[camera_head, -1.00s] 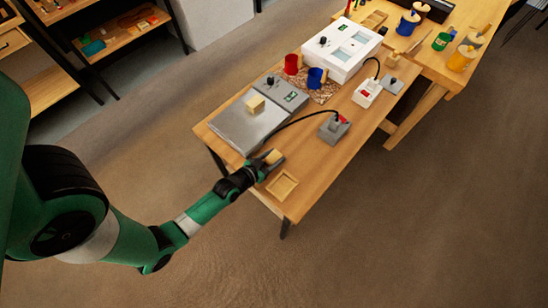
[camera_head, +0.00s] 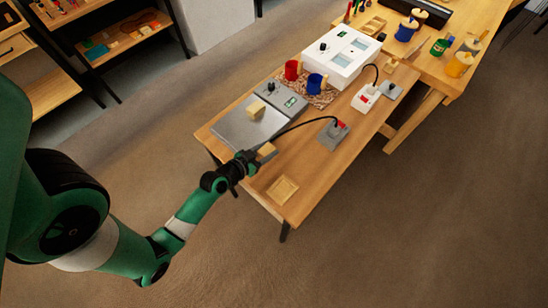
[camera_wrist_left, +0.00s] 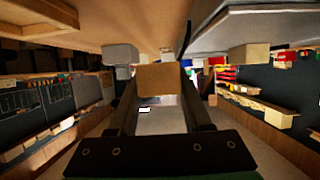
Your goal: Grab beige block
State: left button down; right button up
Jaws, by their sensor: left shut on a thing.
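My left gripper (camera_head: 260,154) is shut on a beige block (camera_head: 266,149) over the near left part of the workbench. In the left wrist view the block (camera_wrist_left: 162,78) sits between the two fingers, its face toward the camera. Whether it is clear of the bench top is hard to tell in the head view. A second beige block (camera_head: 257,107) rests on the grey metal plate (camera_head: 236,128). My right gripper is in neither view.
A shallow wooden tray (camera_head: 283,188) lies near the bench's front corner. A grey box with a red switch (camera_head: 333,133) and a black cable stands to the right of the gripper. Red (camera_head: 292,70) and blue (camera_head: 317,83) mugs and a white device (camera_head: 342,53) stand farther back.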

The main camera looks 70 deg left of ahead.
pick_arm(q)
jog(key=s+a+r+p, duration=0.1)
jog(key=s+a+r, duration=0.5)
jog(key=s+a, duration=0.1)
jog(key=shift+s+a+r+p, duration=0.25)
jog(key=shift+a+p, duration=0.1)
jog(key=shift+a, duration=0.3)
jog(key=shift+w+y, duration=0.1)
jog(key=shift+y, duration=0.2)
